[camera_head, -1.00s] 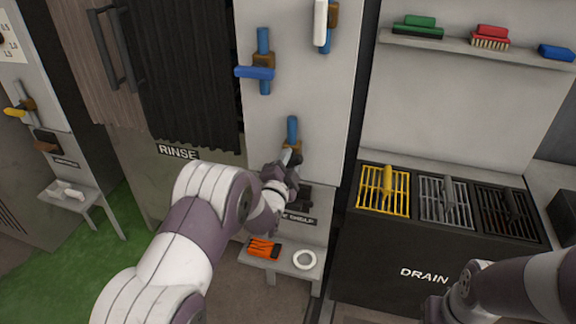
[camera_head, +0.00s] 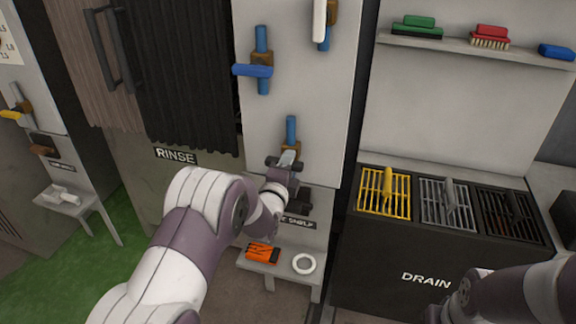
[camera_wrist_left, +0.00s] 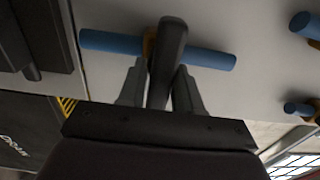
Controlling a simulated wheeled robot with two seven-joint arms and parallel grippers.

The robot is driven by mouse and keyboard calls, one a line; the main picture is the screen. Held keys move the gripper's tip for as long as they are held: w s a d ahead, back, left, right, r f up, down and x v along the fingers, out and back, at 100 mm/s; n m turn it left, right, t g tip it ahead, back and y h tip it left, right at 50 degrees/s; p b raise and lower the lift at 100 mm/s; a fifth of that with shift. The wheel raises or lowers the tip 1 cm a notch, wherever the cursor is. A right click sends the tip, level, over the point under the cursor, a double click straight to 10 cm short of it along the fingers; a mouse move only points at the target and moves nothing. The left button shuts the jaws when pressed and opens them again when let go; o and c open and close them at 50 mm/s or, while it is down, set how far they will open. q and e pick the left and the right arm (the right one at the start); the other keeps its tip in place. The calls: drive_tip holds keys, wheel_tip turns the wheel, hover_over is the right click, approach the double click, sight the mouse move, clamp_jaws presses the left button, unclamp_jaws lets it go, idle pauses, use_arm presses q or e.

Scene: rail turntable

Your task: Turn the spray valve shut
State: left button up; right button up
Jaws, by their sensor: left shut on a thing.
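The valve under my left gripper has a blue pipe (camera_head: 291,130) and a brass body (camera_head: 291,150), low on the pale panel. In the left wrist view its dark grey lever (camera_wrist_left: 170,45) sits between my left fingers and appears to run across the blue pipe (camera_wrist_left: 205,58). My left gripper (camera_head: 286,163) is shut on this lever; it also shows in the left wrist view (camera_wrist_left: 158,92). The gripper hides part of the lever in the head view. My right gripper (camera_head: 436,312) is partly visible at the bottom right; its fingers are unclear.
Above is a blue-handled valve (camera_head: 254,70); a white-handled valve (camera_head: 320,20) is at its right. A small shelf (camera_head: 283,269) below holds an orange item (camera_head: 262,253) and a white ring (camera_head: 304,264). Drain racks (camera_head: 448,203) stand right, a dark curtain (camera_head: 183,75) left.

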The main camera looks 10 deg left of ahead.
use_arm(q)
drive_tip(key=shift+f, duration=0.1)
drive_tip(key=o, duration=0.9)
drive_tip(key=shift+c, duration=0.2)
drive_tip(key=shift+s, duration=0.1)
drive_tip(key=s+p, duration=0.1)
drive_tip(key=s, duration=1.1)
drive_tip(key=shift+s+a, duration=0.2)
drive_tip(key=shift+s, duration=0.05)
